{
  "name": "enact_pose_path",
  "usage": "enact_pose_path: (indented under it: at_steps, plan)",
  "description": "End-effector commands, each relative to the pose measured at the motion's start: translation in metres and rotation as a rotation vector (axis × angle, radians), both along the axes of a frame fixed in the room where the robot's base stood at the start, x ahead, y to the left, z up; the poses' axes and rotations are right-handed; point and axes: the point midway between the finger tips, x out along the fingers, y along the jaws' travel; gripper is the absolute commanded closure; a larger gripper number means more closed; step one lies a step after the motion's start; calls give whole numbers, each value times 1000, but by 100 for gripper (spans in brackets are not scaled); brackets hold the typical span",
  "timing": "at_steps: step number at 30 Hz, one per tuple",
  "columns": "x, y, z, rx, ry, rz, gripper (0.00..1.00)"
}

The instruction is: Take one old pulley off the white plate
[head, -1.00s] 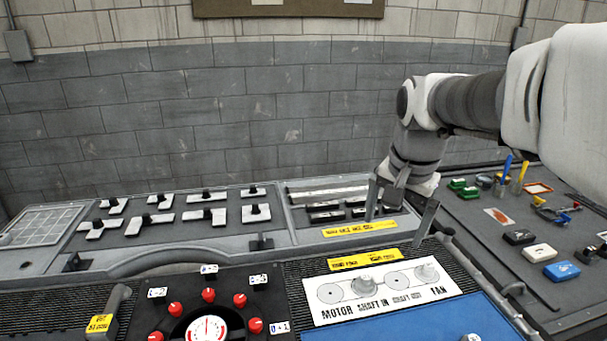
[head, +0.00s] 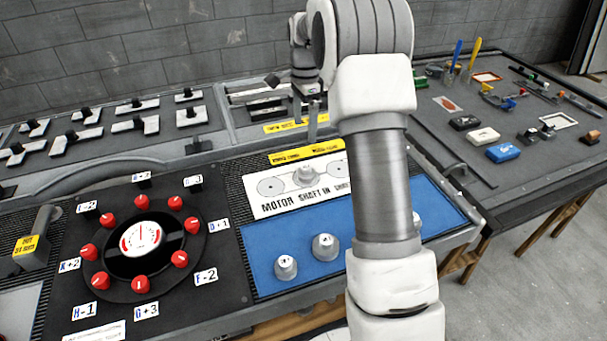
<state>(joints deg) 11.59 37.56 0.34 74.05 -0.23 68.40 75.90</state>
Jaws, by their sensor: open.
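The white plate (head: 275,205) lies on the console, lettered MOTOR and SHAFT IN, with printed circles. One grey pulley (head: 306,176) stands on its visible part. My arm hides the plate's right end. My gripper (head: 305,122) is open, with its fingers pointing down, behind the plate in the picture and apart from that pulley. Nothing shows between the fingers. The blue mat (head: 262,240) in front of the plate bears a grey pulley (head: 325,247), another grey pulley (head: 285,267) and a third partly hidden by my arm.
A black dial panel (head: 120,285) with red knobs is at the left. Behind the plate are yellow label strips (head: 305,152) and a rack of dark bars. A grey side table (head: 455,150) at the right holds tools and small blocks. My arm crosses the middle.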

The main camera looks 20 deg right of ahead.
Motion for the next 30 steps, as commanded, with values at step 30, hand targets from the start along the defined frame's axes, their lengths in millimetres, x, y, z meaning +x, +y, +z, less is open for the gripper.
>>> enact_pose_path:
  at_steps: [30]
  plan:
    - [4,-4,-150,2,3,3,0]
